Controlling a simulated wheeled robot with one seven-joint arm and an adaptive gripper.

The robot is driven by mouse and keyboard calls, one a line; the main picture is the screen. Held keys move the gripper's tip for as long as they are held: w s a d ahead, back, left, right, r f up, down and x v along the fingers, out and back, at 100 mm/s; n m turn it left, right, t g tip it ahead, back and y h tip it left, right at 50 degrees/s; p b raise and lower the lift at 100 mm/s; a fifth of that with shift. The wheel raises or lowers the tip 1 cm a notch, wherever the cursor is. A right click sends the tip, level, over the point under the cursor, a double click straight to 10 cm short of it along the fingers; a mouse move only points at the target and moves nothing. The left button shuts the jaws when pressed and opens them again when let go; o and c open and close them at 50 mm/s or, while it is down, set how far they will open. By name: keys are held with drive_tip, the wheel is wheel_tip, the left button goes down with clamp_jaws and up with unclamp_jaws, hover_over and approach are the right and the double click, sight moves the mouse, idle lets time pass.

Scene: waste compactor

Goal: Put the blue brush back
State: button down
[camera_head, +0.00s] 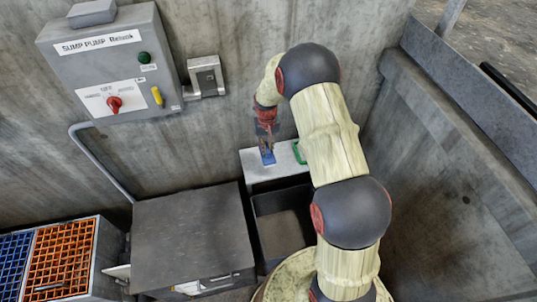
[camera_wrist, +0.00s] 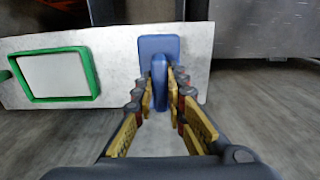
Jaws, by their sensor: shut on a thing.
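The blue brush (camera_wrist: 158,46) is at the white shelf in the wrist view, with a flat rectangular part and a raised blue grip toward me. My gripper (camera_wrist: 160,92) is shut on the grip, one yellow-padded finger on each side. In the head view the blue brush (camera_head: 268,158) shows just below my gripper (camera_head: 266,146), at the shelf's left part. I cannot tell whether the brush touches the shelf. A green rectangular outline (camera_head: 299,152) marks the white shelf (camera_head: 262,174) to the right of the brush; it also shows at left in the wrist view (camera_wrist: 96,72).
A dark open bin (camera_head: 283,222) stands below the shelf. A grey cabinet (camera_head: 190,235) is left of it. Blue and orange grated crates (camera_head: 62,262) are at lower left. A sump pump panel (camera_head: 110,70) hangs on the wall. A concrete wall rises at right.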

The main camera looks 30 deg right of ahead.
drive_tip(key=f, duration=0.1)
drive_tip(key=w+d+f, duration=0.1)
drive_tip(key=w+f, duration=0.1)
drive_tip(key=shift+w+d+f+b, duration=0.15)
drive_tip(key=shift+d+f+b, duration=0.05)
drive_tip(key=shift+d+b, duration=0.2)
drive_tip(key=shift+f+b, duration=0.3)
drive_tip(key=shift+f, duration=1.05)
drive_tip(key=shift+f, duration=0.2)
drive_tip(key=c, duration=1.8)
unclamp_jaws()
drive_tip(key=shift+a, duration=0.1)
